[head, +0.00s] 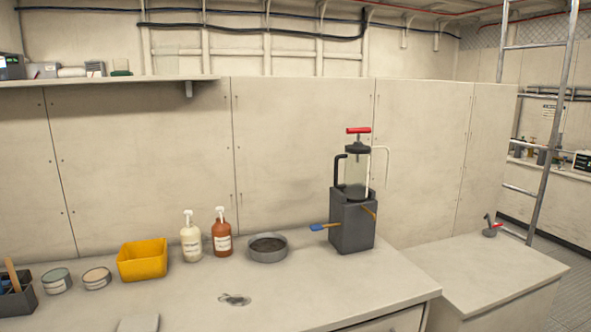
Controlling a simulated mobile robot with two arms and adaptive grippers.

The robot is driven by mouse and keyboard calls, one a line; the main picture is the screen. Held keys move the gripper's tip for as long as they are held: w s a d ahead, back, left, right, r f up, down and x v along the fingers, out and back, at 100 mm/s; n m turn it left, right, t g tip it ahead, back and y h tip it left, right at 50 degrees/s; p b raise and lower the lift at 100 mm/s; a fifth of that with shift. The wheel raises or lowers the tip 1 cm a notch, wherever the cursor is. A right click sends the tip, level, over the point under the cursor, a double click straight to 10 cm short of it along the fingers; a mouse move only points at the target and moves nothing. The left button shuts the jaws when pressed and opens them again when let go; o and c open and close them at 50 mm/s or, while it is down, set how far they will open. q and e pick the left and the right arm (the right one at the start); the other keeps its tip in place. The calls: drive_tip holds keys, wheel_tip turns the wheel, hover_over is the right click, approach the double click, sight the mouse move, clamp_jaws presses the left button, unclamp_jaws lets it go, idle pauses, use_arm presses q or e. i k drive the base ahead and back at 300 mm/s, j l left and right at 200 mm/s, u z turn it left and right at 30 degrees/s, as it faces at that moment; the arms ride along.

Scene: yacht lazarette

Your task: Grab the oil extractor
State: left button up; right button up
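The oil extractor (356,172) stands upright at the right part of the counter in the head view. It has a clear cylinder, a dark cap, a red T-shaped handle on top, a black side grip and a thin white tube on its right. Its lower part meets a dark grey box (352,226); I cannot tell how deep it sits in it. A blue-ended brush or tool (322,227) sticks out from the box's left side. Neither of my grippers is in view.
The counter (300,290) also holds a round grey pan (267,247), a red-brown pump bottle (222,235), a cream pump bottle (190,240), a yellow bin (142,260) and two tins. A lower counter (475,265) and ladder (550,120) are right.

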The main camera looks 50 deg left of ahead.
sight(356, 157)
drive_tip(key=u, duration=1.4)
drive_tip(key=i, duration=0.35)
